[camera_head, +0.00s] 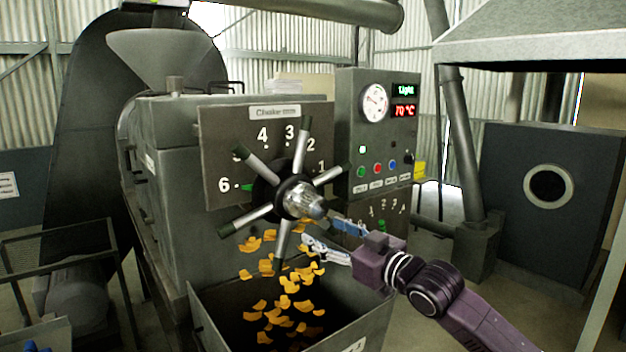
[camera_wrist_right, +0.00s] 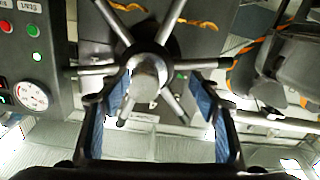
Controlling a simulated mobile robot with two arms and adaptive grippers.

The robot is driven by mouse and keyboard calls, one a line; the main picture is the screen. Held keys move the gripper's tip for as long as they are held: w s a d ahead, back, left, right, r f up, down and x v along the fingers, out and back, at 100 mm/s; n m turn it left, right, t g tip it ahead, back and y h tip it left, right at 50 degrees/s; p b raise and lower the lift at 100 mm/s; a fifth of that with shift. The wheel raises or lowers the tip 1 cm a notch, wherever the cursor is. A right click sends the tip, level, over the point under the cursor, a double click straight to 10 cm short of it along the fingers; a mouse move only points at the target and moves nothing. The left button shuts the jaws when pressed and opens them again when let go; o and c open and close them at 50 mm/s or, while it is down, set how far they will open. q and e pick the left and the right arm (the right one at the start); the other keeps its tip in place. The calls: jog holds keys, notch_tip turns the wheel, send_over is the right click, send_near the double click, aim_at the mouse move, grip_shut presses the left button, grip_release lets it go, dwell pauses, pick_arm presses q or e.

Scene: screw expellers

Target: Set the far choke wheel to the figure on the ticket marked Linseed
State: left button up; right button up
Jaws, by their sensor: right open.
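A dark choke wheel (camera_head: 297,197) with several grey spokes and a shiny hub stands before a plate (camera_head: 222,150) lettered with figures 1 to 6. A green pointer (camera_head: 247,187) shows beside the 6; the spokes cover part of the scale. My right gripper (camera_head: 328,237) is open at the wheel's lower right. In the right wrist view the hub (camera_wrist_right: 148,73) lies between its two blue-padded fingers (camera_wrist_right: 160,100), with spokes around them; contact cannot be told. No ticket reading Linseed is legible. My left gripper does not show.
A control box (camera_head: 345,130) with a gauge, buttons and a 70 °C display stands right of the wheel. A smaller numbered scale (camera_head: 385,211) is below it. A bin (camera_head: 207,320) under the wheel catches orange flakes (camera_head: 290,290). Railings (camera_head: 60,235) stand at left.

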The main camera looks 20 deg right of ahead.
aim_at(321, 210)
jog(key=r, duration=0.1)
jog(key=d+r, duration=0.1)
jog(key=r, duration=0.1)
jog(key=shift+w+d+r+h+p, duration=0.25)
jog(key=shift+w+d+h+p, duration=0.05)
jog(key=shift+d+p, duration=0.05)
jog(key=shift+w+r, duration=0.1)
jog(key=shift+w, duration=0.1)
jog(key=p+x, duration=0.2)
jog(key=x, duration=0.4)
jog(key=shift+w, duration=0.15)
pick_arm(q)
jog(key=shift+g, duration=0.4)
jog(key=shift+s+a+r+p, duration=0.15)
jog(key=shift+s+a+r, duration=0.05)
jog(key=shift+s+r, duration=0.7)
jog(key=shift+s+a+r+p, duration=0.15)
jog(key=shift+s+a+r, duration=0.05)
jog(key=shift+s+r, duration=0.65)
pick_arm(e)
jog(key=shift+w+a, duration=0.25)
jog(key=shift+w, duration=0.3)
jog(key=shift+c, duration=0.2)
grip_shut()
